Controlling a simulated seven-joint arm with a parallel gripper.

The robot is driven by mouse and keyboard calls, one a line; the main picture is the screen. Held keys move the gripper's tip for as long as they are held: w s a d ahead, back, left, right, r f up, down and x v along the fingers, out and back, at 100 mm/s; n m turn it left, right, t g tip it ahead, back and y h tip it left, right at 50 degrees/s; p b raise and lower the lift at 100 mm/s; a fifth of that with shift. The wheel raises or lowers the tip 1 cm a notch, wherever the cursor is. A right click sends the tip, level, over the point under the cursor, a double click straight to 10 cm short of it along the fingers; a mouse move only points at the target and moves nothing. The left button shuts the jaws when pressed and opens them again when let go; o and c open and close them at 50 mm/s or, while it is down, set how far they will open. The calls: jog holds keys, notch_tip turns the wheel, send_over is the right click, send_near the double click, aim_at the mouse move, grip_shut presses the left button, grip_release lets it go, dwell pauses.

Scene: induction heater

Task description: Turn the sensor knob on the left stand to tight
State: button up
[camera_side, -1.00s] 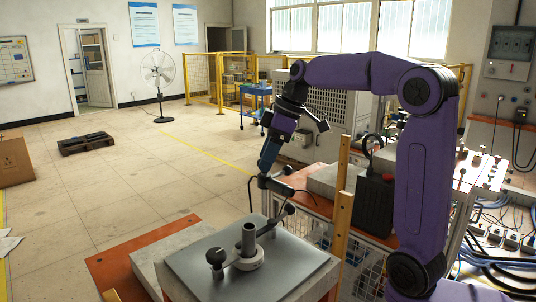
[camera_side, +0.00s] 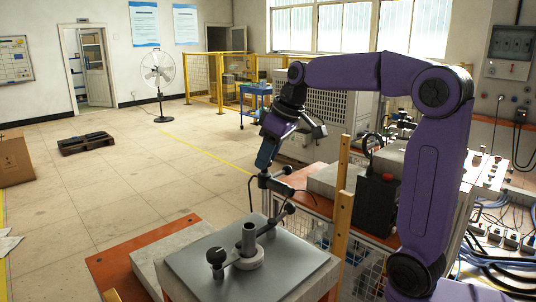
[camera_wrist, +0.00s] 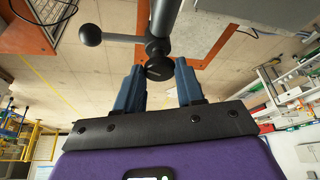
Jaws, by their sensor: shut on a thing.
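My gripper (camera_side: 265,164) reaches down onto the dark knob at the upper end of the sensor holder's arm, above the stand's grey plate (camera_side: 190,267). In the wrist view, my gripper's blue fingers (camera_wrist: 160,76) are shut on the dark round knob (camera_wrist: 159,68), one on each side. A grey rod (camera_wrist: 165,17) leads away from the knob's joint, and a thin rod with a dark ball (camera_wrist: 90,35) sticks out to the left. In the side view, a grey post (camera_side: 249,240) and a dark ball knob (camera_side: 215,257) stand on the plate. The knob's marking is too small to read.
A wooden upright (camera_side: 343,190) stands right of the plate. A black box with a handle (camera_side: 376,205) is behind it, next to a grey block. An orange mat (camera_side: 120,264) lies on the left. The floor beyond is open.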

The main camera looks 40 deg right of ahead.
jog(key=m, duration=0.2)
jog(key=m+h, duration=0.1)
jog(key=m, duration=0.1)
jog(key=m+h, duration=0.1)
jog(key=m, duration=0.1)
jog(key=shift+a+t, duration=0.3)
jog(key=m+h, duration=0.1)
jog(key=m, duration=0.2)
jog(key=m+g+h, duration=0.1)
jog(key=m, duration=0.3)
jog(key=shift+w+a+h, duration=0.1)
jog(key=shift+a+h, duration=0.05)
jog(key=shift+h, duration=0.25)
jog(key=shift+m, duration=0.3)
jog(key=o, duration=1)
jog(key=shift+o, duration=0.2)
jog(key=v, duration=1.7)
jog(key=shift+w+r, duration=0.25)
jog(key=shift+r, duration=0.1)
jog(key=shift+a, duration=0.1)
